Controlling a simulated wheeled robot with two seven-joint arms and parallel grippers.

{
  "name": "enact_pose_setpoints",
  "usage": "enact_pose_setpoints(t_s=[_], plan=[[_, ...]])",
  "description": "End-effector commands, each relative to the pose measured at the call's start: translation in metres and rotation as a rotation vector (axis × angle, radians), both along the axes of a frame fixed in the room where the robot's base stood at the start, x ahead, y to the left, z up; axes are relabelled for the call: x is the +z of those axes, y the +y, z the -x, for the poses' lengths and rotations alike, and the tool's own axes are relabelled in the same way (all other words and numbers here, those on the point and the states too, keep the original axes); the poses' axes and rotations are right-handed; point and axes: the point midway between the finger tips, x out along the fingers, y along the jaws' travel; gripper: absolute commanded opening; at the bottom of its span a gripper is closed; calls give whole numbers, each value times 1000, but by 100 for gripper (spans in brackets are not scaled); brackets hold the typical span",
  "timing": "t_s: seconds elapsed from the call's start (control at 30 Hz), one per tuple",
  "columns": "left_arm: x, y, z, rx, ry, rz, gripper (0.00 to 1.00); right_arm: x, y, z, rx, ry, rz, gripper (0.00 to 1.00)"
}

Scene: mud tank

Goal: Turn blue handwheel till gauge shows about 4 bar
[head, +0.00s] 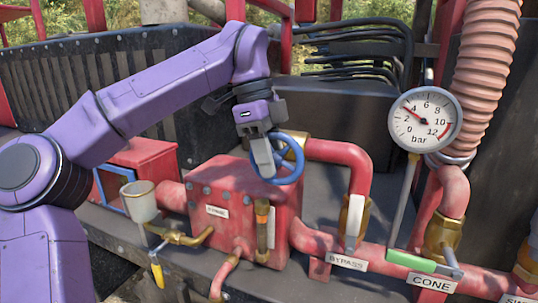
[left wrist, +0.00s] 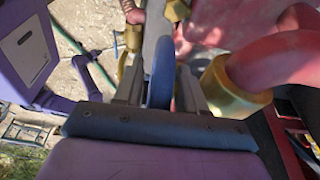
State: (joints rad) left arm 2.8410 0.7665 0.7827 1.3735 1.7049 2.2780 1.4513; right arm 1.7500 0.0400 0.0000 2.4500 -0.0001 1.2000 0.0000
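The blue handwheel (head: 292,172) is on the red pipework beside a brass fitting, in the middle of the head view. My left gripper (head: 267,160) reaches down to the left part of its rim. The round white gauge (head: 425,120) is at the upper right, marked in bar. Its red needle points to the upper left, between 2 and 4 and nearer 4. My right gripper is not in view.
A red box-shaped housing (head: 228,210) stands below the wheel. A cup-shaped funnel (head: 140,202) is left of it. Red pipes run right to labels BYPASS (head: 346,261) and CONE (head: 432,281), with a green-handled lever (head: 428,265). A ribbed hose (head: 486,60) rises at the right.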

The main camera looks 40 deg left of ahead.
Motion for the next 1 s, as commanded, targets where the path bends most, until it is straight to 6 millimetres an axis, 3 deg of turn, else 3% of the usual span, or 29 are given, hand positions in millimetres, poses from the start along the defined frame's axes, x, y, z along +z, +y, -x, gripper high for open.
enact_pose_setpoints(t_s=[0.33, 0.47, 0.7, 0.83, 1.0], plan=[[6, 2, 0, 3, -6, 1, 47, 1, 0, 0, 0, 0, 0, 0], [29, 7, 1, 6, -7, 0, 47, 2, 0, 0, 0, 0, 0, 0], [86, 21, 5, 6, -6, -1, 47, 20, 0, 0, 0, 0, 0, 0], [100, 25, 6, 4, -2, -1, 47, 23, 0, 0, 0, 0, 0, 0], [103, 26, 6, 1, -3, 1, 47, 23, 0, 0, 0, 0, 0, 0]])
